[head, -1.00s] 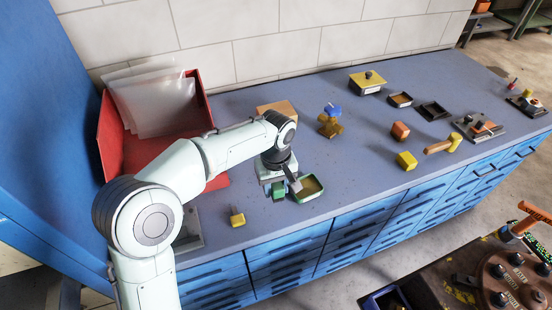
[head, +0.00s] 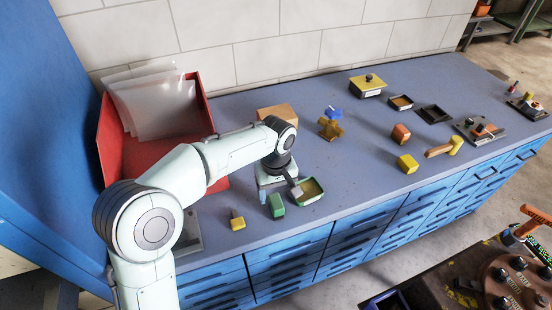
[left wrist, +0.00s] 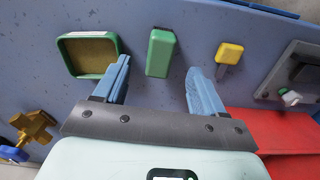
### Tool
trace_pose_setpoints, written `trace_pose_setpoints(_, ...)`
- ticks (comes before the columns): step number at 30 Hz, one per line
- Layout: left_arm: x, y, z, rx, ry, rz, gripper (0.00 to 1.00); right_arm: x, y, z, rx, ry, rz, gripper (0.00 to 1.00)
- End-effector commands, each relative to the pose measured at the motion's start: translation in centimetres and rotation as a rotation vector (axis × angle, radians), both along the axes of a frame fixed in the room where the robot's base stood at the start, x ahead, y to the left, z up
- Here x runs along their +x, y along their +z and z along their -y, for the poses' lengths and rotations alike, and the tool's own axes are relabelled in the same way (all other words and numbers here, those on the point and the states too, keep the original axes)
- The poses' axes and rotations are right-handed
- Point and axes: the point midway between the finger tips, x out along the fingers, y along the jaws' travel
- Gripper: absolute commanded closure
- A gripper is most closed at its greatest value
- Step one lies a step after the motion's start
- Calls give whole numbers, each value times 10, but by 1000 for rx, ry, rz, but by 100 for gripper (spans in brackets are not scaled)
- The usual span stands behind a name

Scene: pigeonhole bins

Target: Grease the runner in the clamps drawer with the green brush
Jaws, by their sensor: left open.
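In the left wrist view the green block (left wrist: 161,53) appears between and beyond my finger tips. My left gripper (head: 279,192) is open above the counter, its blue fingers (left wrist: 158,68) spread with nothing gripped. A green-rimmed tray (head: 317,198) with a brownish fill lies just right of it. Blue drawers (head: 290,257) line the counter's front and look shut; I cannot read which is the clamps drawer. My right gripper is out of view.
A brown cross-shaped part (head: 331,130) and a cardboard-coloured box (head: 277,110) are behind. A yellow block (head: 407,164) and a hammer-like tool (head: 440,151) are farther right.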

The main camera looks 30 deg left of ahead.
Motion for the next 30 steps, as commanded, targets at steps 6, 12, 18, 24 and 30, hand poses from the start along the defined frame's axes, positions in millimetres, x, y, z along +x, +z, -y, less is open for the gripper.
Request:
trace_pose_setpoints(6, 0, -2, 0, 0, 0, 0, 30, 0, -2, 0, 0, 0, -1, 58)
trace_pose_setpoints(12, 0, -9, 0, 1, 0, -1, 30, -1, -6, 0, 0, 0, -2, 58)
trace_pose_setpoints(18, 0, -15, 0, 1, 0, -1, 30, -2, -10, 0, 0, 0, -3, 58)
trace_pose_setpoints(24, 0, -21, 0, 0, 0, 0, 30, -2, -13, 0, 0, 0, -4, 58)
trace_pose_setpoints(30, 0, -27, 0, 0, 0, 0, 30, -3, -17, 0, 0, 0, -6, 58)
